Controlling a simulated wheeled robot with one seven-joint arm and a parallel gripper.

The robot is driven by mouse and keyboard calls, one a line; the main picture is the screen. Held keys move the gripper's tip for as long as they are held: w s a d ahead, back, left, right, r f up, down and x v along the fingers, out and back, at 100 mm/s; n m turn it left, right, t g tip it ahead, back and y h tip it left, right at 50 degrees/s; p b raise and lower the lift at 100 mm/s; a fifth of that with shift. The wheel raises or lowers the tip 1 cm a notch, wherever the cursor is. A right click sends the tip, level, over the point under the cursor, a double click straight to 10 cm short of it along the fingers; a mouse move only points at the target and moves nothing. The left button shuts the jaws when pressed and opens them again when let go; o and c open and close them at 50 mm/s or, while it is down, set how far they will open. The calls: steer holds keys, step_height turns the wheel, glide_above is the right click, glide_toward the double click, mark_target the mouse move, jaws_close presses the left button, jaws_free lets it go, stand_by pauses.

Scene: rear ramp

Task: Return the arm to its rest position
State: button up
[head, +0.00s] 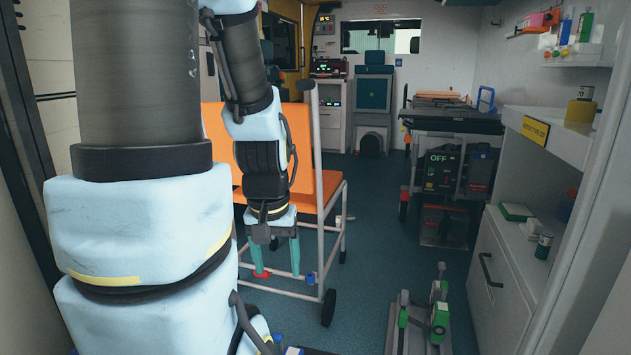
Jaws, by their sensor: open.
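My arm fills the left of the head view, its pale blue and black links folded in front of the camera. My gripper (279,272) hangs at the end of the arm, pointing down.
The wheeled orange chair stands behind my gripper. A stretcher (452,120) is at the back right. A green and grey device (439,315) is on the floor (375,245). A white cabinet (497,275) lines the right wall. Floor between chair and cabinet is largely clear.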

step_height(320, 180, up, 30)
steer(key=p, duration=2.8)
steer(key=shift+o, duration=0.6)
steer(key=shift+r+p, duration=0.35)
steer(key=w+d+f+n+g+h+b, duration=0.2)
steer(key=w+d+f+n+h+b, duration=0.4)
steer(key=f+b, duration=1.45)
steer(key=w+d+f+n+g+h+b, duration=0.3)
steer(key=d+f+b, duration=0.7)
steer(key=f, duration=2)
steer(key=w+d+f+n+g+h+b, duration=0.1)
steer(key=w+d+f+n+h+b, duration=0.4)
steer(key=f+b, duration=1.7)
steer(key=shift+n+y, duration=0.7)
steer(key=shift+n, duration=0.1)
steer(key=s+d+f, duration=0.1)
steer(key=d+f, duration=0.1)
steer(key=d, duration=0.1)
steer(key=s+d+f+b, duration=0.1)
steer(key=d+f, duration=0.2)
steer(key=s+d+f, duration=0.1)
steer(key=d+f, duration=0.2)
steer(key=shift+s+d+b, duration=0.1)
steer(key=shift+d+b, duration=0.15)
steer(key=shift+b, duration=0.15)
steer(key=shift+d, duration=0.4)
